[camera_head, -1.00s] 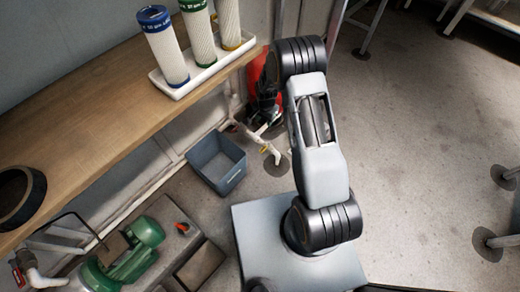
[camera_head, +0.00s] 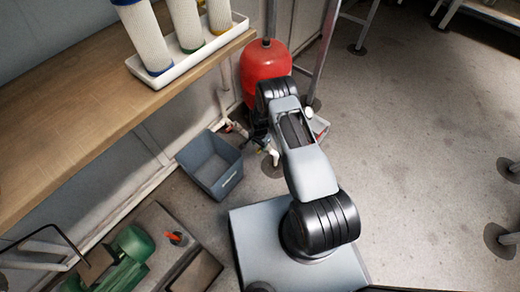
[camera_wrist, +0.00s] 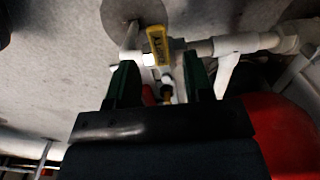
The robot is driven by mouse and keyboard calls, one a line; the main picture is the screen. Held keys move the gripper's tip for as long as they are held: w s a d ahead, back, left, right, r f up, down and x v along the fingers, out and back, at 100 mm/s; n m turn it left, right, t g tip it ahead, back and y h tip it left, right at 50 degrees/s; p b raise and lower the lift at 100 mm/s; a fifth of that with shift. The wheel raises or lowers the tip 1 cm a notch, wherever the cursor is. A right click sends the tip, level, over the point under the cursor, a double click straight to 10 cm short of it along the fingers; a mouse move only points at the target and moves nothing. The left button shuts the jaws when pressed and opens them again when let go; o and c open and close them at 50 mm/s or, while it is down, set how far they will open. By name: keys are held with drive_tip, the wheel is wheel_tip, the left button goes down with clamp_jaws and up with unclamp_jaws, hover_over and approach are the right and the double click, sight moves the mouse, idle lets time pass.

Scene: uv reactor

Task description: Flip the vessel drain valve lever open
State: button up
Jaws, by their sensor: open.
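The drain valve has a yellow lever (camera_wrist: 158,45) on white piping (camera_wrist: 225,45), seen upside down at the top middle of the wrist view. The red vessel (camera_head: 264,66) stands at the back in the head view, and part of it fills the lower right of the wrist view (camera_wrist: 285,135). My gripper (camera_wrist: 160,70) is open, with its dark green-edged fingers apart. The lever appears between and just beyond the fingertips; I cannot tell whether they touch it. In the head view my gripper is mostly hidden behind my arm, beside white pipe (camera_head: 274,156).
A grey bin (camera_head: 212,167) stands on the floor left of the piping. A wooden bench (camera_head: 90,110) holds a white tray (camera_head: 205,55) with filter cartridges. A green pump (camera_head: 128,250) sits at lower left. Metal legs (camera_head: 325,50) rise beside the vessel.

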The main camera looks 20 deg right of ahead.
drive_tip(key=shift+f+b, duration=0.4)
drive_tip(key=shift+f, duration=1.15)
clamp_jaws()
